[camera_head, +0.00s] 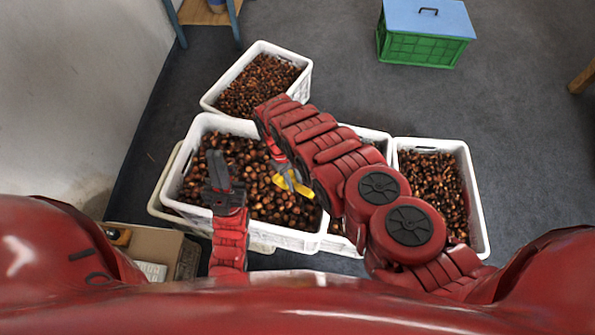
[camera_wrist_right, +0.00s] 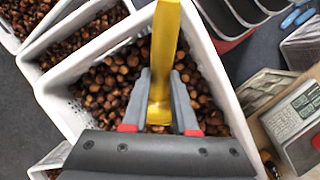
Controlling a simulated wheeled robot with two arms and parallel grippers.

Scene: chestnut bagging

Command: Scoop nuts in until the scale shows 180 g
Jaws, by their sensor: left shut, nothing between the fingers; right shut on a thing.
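A large white crate (camera_head: 190,135) of brown chestnuts (camera_head: 245,155) stands in front of me. My right gripper (camera_wrist_right: 158,112) is shut on the yellow handle (camera_wrist_right: 165,50) of a tool, over the crate in the right wrist view. The yellow part (camera_head: 295,184) also shows in the head view, low over the nuts; the tool's far end cannot be made out. My left gripper (camera_head: 217,170) is shut and empty above the left part of the crate. A scale with keys (camera_wrist_right: 297,112) is at the right of the wrist view; its reading is not legible.
More white crates of chestnuts stand behind (camera_head: 303,72) and to the right (camera_head: 465,165). A green crate with a blue lid (camera_head: 425,40) stands farther back on open grey floor.

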